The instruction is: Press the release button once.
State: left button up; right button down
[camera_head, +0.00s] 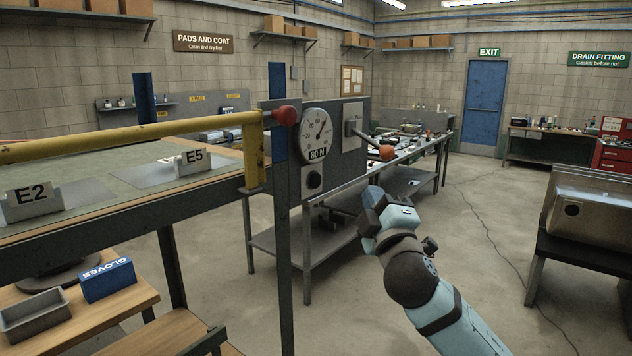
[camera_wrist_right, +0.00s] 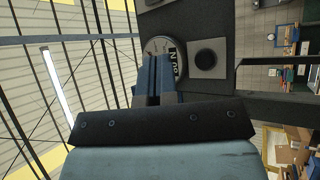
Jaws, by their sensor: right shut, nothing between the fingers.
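A black round button (camera_head: 314,179) sits on a light square plate low on the grey upright panel (camera_head: 348,165), just below a dial gauge (camera_head: 315,135) labelled 80 N. In the right wrist view the button (camera_wrist_right: 206,57) shows whole and uncovered, to the right of the fingertips. My right gripper (camera_head: 372,200) is to the right of the panel and a little lower than the button in the head view, apart from it. Its fingers (camera_wrist_right: 158,62) are shut and empty, and in the wrist view they overlap the gauge. My left gripper is in neither view.
A lever with an orange knob (camera_head: 387,153) sticks out from the panel, above my right gripper. A steel sink (camera_head: 592,205) stands at the right. The floor between is open, with a cable across it.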

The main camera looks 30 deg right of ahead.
jog(key=w+a, duration=0.3)
jog(key=w, duration=0.5)
jog(key=shift+a, duration=0.2)
jog(key=shift+w, duration=0.15)
dwell(1.8)
jog(key=shift+w+a, duration=0.15)
jog(key=shift+w, duration=0.15)
jog(key=shift+w+a, duration=0.15)
jog(key=shift+w, duration=0.2)
dwell(0.6)
dwell(0.4)
jog(key=shift+s+d, duration=0.3)
jog(key=shift+s, duration=0.45)
jog(key=shift+s+d, duration=0.3)
jog(key=shift+s, duration=0.45)
jog(key=shift+s+d, duration=0.35)
jog(key=shift+s, duration=0.45)
jog(key=shift+s+d, duration=0.3)
jog(key=shift+s, duration=0.45)
jog(key=shift+f, duration=0.15)
